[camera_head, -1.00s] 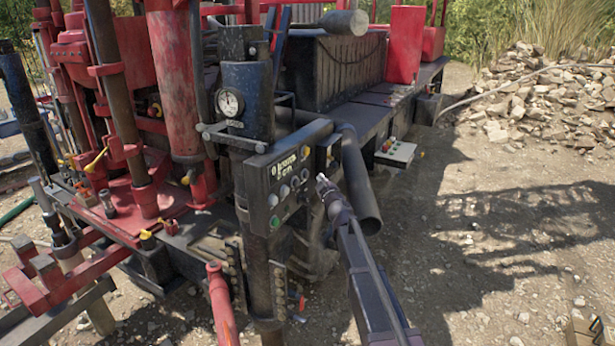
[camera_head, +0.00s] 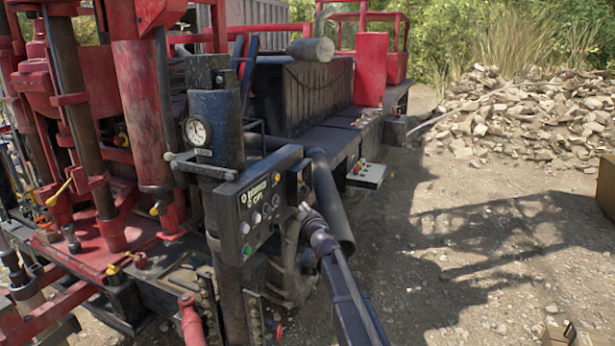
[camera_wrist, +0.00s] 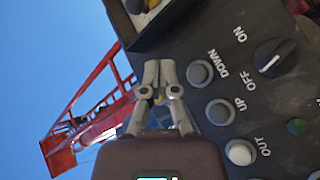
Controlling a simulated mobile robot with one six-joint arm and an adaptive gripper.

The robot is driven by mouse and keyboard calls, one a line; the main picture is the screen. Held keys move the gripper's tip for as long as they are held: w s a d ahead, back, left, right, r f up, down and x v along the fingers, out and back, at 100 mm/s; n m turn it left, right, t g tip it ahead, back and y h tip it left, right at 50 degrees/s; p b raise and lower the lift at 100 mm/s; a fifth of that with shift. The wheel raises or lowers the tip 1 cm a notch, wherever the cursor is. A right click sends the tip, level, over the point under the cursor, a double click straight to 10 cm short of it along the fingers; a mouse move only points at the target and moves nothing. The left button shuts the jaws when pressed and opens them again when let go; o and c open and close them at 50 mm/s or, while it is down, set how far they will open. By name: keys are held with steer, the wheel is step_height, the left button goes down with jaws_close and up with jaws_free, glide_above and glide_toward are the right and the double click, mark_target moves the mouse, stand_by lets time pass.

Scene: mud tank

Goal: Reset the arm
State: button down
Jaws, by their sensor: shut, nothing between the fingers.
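My gripper (camera_head: 304,210) is at the end of my arm, just in front of the right side of a dark control panel (camera_head: 247,188) on the drilling rig. In the wrist view my gripper (camera_wrist: 160,68) has its fingertips together with nothing between them. The panel (camera_wrist: 232,75) fills the right of that view. It has a black rotary knob (camera_wrist: 275,57) by the ON and OFF labels. Grey buttons sit by the DOWN (camera_wrist: 199,73) and UP (camera_wrist: 220,112) labels, and a white button (camera_wrist: 240,152) by OUT. I cannot tell whether the fingers touch the panel.
A round gauge (camera_head: 197,131) sits above the panel. A thick dark pipe (camera_head: 331,205) runs close behind my gripper. A small light box with buttons (camera_head: 366,174) is on the rig's side. A rubble pile (camera_head: 520,115) lies at the back right. Open dirt ground (camera_head: 450,240) lies to the right.

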steer(key=s+d+f+m+g+h+b, duration=0.25)
steer(key=s+d+f+m+h, duration=0.4)
steer(key=d, duration=0.45)
steer(key=s+d+f+m+g+h+b, duration=0.2)
steer(key=s+d+f+m+g+h, duration=0.25)
steer(key=s+d+f, duration=0.4)
steer(key=s+d+f+m+g+y+b, duration=0.1)
steer(key=s+f+g, duration=0.4)
steer(key=s, duration=0.7)
steer(key=s+d+f+m+g+y+b, duration=0.1)
steer(key=s+f+g, duration=0.4)
steer(key=s, duration=0.8)
step_height(320, 180, down, 3)
steer(key=d+y+b, duration=0.1)
steer(key=d+y, duration=0.1)
steer(key=shift+s+d+r+m, duration=0.15)
steer(key=shift+s+d+m, duration=0.05)
steer(key=shift+d+m, duration=0.2)
steer(key=shift+a, duration=0.15)
